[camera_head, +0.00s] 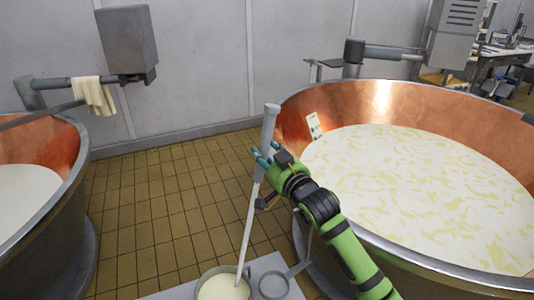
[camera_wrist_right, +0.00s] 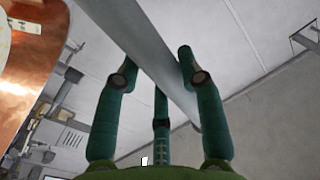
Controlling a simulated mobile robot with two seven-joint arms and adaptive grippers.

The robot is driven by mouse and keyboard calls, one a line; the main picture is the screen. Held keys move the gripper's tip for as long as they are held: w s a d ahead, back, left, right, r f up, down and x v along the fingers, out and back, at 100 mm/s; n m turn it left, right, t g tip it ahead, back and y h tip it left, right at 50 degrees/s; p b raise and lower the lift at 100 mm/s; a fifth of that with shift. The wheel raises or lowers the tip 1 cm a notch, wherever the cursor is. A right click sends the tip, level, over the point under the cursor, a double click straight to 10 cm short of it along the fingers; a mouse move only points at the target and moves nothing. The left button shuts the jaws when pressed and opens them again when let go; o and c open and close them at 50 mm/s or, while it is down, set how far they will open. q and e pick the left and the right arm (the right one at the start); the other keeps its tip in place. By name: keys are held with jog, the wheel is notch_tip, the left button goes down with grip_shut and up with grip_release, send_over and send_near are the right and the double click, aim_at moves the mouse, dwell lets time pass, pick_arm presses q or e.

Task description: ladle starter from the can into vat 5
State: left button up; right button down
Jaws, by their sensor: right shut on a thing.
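My right gripper (camera_head: 266,158) is shut on the thick grey handle of the ladle (camera_head: 268,128). The ladle stands nearly upright, and its thin pale shaft runs down into the can (camera_head: 202,280) at the bottom edge. The can holds cream-white liquid, and the ladle's lower end is hidden in it. In the right wrist view the teal fingers (camera_wrist_right: 158,72) close around the grey handle (camera_wrist_right: 135,45). A copper vat (camera_head: 291,118) with pale, yellow-flecked liquid is at right, with a small tag (camera_head: 313,125) inside its wall. I cannot read a vat number. My left gripper is out of view.
The can stands on a grey surface (camera_head: 265,263) beside a small round holder (camera_head: 273,285). Another copper vat (camera_head: 62,145) is at left, with a cloth (camera_head: 93,95) on the bar above it. Tiled floor (camera_head: 160,190) lies open between the vats.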

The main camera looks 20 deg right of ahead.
notch_tip(320, 180, up, 17)
jog(key=p, duration=1.6)
jog(key=shift+r, duration=0.1)
